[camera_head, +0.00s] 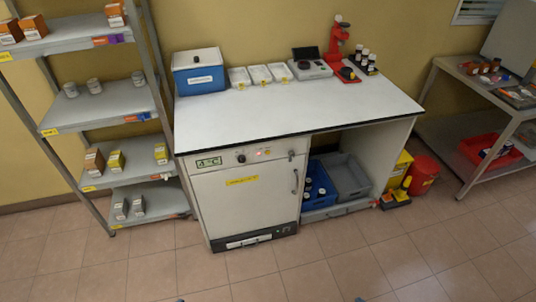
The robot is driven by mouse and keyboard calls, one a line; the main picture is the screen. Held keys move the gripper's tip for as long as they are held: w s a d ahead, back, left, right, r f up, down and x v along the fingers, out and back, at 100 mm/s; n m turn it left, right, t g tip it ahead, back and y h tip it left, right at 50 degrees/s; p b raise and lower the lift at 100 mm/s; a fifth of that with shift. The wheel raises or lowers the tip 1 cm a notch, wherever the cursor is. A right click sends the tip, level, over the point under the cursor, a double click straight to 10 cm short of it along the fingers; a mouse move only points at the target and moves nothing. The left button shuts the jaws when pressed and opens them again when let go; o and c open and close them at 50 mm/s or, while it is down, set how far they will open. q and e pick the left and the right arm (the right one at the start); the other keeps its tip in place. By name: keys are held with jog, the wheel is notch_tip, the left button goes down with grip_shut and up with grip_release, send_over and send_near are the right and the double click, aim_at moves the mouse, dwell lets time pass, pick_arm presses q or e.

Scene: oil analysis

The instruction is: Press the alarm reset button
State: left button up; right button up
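A white under-bench cabinet (243,205) stands below the left part of the workbench, its door closed. A strip along its top front carries a green-framed label reading 4°C (209,162), a dark round knob (241,158) and a small lit red and yellow spot (263,152). The spot is too small to tell which part of it is a button or a lamp. A vertical handle (295,181) is on the door's right side.
The white bench top (280,112) holds a blue box (199,80), white trays, a grey device and a red stand (337,45) at the back. A shelf rack (137,202) stands left. Crates (347,176) sit under the bench. The tiled floor in front is clear.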

grip_shut()
dwell(1.6)
